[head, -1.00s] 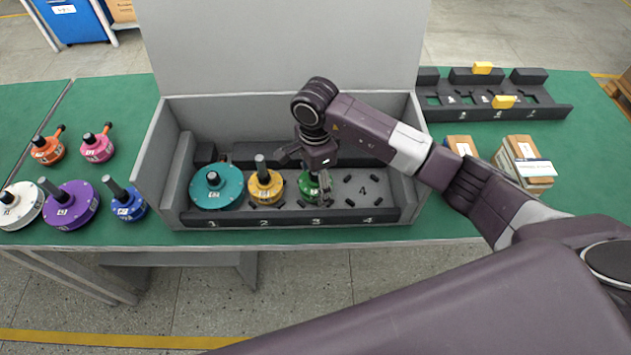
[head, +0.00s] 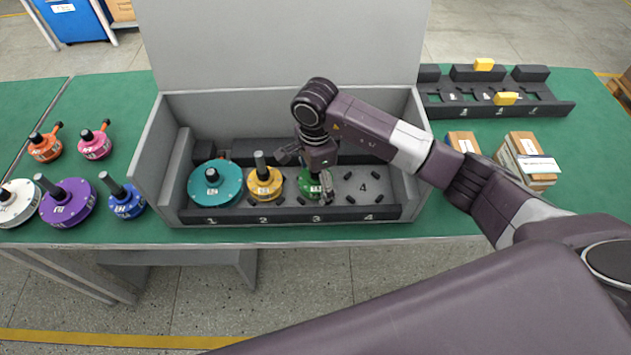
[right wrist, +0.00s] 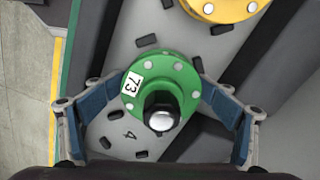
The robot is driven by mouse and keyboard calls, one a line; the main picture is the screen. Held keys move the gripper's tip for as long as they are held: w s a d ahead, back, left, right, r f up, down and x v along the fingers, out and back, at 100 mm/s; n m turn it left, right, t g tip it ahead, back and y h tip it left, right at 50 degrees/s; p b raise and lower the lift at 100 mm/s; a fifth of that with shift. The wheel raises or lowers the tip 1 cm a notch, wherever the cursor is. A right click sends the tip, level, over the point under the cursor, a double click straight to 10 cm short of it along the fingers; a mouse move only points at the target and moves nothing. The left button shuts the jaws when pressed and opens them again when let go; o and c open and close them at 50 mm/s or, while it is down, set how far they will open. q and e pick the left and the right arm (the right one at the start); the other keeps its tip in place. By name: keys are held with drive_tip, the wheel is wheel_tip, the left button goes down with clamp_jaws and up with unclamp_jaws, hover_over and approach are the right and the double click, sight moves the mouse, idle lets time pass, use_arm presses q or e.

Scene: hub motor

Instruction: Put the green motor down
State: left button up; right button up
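The green motor (head: 308,185), with label 73 in the right wrist view (right wrist: 150,68), stands at position 3 of the grey box (head: 300,216). Its dark shaft with a shiny tip points up toward the wrist camera. My right gripper (head: 306,173) is over it, fingers spread on either side. In the right wrist view the gripper (right wrist: 160,75) is open, its blue-padded fingertips close to the flange edges and clear of the shaft. Whether they touch the flange I cannot tell. My left gripper is not in view.
A teal motor (head: 215,183) stands at position 1 and a yellow motor (head: 264,184) at position 2, close beside my gripper. Position 4 (head: 362,187) is empty. Several other motors, one purple (head: 68,204), stand left of the box. Small cartons (head: 525,160) lie to the right.

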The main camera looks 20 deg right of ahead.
drive_tip(key=shift+r, duration=0.1)
drive_tip(key=shift+r+p, duration=0.25)
drive_tip(key=shift+p, duration=0.05)
drive_tip(key=shift+r+p, duration=0.45)
drive_tip(key=shift+p, duration=0.05)
wheel_tip(320, 180, up, 11)
drive_tip(key=b, duration=0.3)
drive_tip(key=shift+w+f, duration=0.1)
drive_tip(key=shift+r, duration=0.55)
